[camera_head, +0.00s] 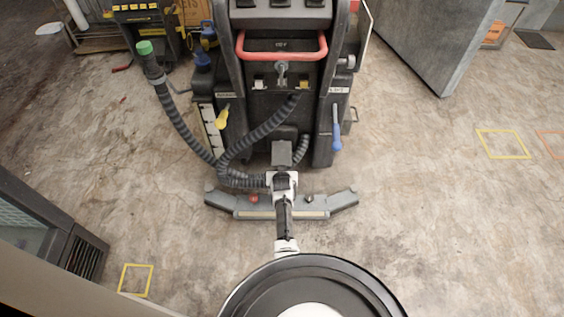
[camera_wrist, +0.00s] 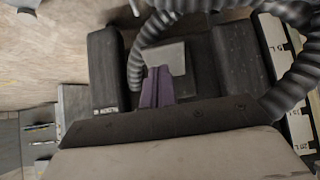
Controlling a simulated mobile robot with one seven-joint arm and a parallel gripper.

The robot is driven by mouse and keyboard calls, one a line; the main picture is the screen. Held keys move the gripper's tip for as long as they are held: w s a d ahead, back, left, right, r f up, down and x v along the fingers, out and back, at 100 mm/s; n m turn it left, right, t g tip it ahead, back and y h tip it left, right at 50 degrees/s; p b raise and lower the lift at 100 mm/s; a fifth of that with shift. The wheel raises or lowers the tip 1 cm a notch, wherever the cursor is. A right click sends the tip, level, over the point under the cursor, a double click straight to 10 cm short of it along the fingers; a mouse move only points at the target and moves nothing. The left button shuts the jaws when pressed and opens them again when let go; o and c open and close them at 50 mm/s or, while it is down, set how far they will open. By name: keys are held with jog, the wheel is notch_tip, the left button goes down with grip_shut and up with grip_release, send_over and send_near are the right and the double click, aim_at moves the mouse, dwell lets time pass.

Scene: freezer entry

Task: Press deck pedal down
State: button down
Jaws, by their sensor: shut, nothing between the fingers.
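A grey plate that looks like the deck pedal (camera_wrist: 168,56) sits low between the dark columns of the floor-cleaning machine (camera_head: 281,75). In the head view a grey block just beyond my arm's white end looks like the same pedal (camera_head: 281,152). My gripper (camera_wrist: 157,70) shows in the wrist view as two purplish fingers side by side, shut and empty. The fingertips overlap the pedal's near edge in the picture; I cannot tell whether they touch it. In the head view the fingers cannot be made out.
Ribbed black hoses (camera_head: 184,122) hang left of the pedal. A grey squeegee bar (camera_head: 338,203) spans the floor below my arm. A yellow-handled lever (camera_head: 222,116) and a blue-handled lever (camera_head: 336,130) flank the machine's lower part.

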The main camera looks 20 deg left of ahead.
jog(key=s, duration=0.1)
jog(key=s+r+p, duration=0.1)
jog(key=s+d+p, duration=0.1)
jog(key=shift+r, duration=0.15)
jog(key=shift+s, duration=0.1)
dwell(0.5)
